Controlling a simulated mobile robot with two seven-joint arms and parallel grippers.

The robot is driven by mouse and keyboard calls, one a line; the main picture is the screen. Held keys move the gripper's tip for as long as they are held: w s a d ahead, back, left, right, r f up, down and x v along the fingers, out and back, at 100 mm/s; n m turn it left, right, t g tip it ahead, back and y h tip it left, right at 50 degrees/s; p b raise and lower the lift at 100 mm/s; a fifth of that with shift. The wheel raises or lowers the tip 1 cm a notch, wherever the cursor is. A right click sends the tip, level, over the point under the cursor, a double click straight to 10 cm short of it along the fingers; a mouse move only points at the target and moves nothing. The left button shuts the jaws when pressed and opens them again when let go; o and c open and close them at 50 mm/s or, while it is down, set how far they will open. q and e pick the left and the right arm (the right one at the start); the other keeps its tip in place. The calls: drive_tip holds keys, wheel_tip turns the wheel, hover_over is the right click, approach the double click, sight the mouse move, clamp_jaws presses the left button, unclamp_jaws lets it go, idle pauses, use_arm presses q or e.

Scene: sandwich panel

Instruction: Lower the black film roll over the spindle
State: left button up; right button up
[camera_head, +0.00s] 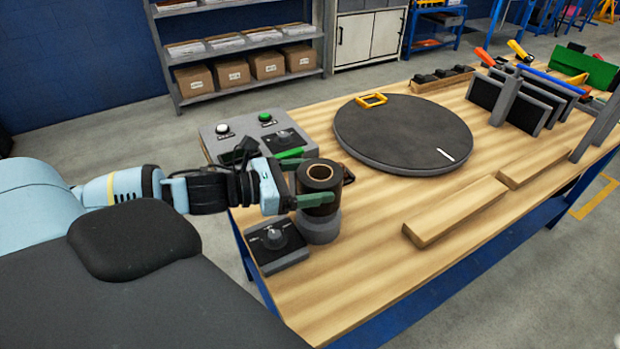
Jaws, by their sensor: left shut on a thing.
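The black film roll (319,186) is upright, with a tan core ring showing at its top. My left gripper (305,177) is shut on it, with one green finger on the near side and one on the far side. The roll is directly above a grey round base (320,229) at the table's left end. The spindle itself is not visible; the roll hides whatever stands on the base. I cannot tell whether the roll touches the base. My right gripper is not in view.
A control box with a dial (277,247) sits beside the base. A button panel (258,133) stands behind the gripper. A dark round turntable (403,134) lies to the right, with wooden bars (455,211) in front. The table front right of the base is clear.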

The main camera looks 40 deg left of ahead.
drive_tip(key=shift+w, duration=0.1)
use_arm(q)
drive_tip(key=o, duration=1.1)
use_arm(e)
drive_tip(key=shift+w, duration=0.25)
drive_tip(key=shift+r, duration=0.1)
use_arm(q)
drive_tip(key=shift+s+a+r+p, duration=0.15)
drive_tip(key=shift+s+a+p, duration=0.2)
drive_tip(key=shift+s, duration=0.25)
drive_tip(key=shift+s+a+r, duration=0.15)
drive_tip(key=shift+s+a, duration=0.2)
drive_tip(key=shift+s, duration=0.2)
drive_tip(key=shift+p+v, duration=1.3)
drive_tip(key=shift+v, duration=0.7)
drive_tip(key=shift+s+a+r, duration=0.1)
drive_tip(key=shift+s+a, duration=0.15)
drive_tip(key=shift+s, duration=0.15)
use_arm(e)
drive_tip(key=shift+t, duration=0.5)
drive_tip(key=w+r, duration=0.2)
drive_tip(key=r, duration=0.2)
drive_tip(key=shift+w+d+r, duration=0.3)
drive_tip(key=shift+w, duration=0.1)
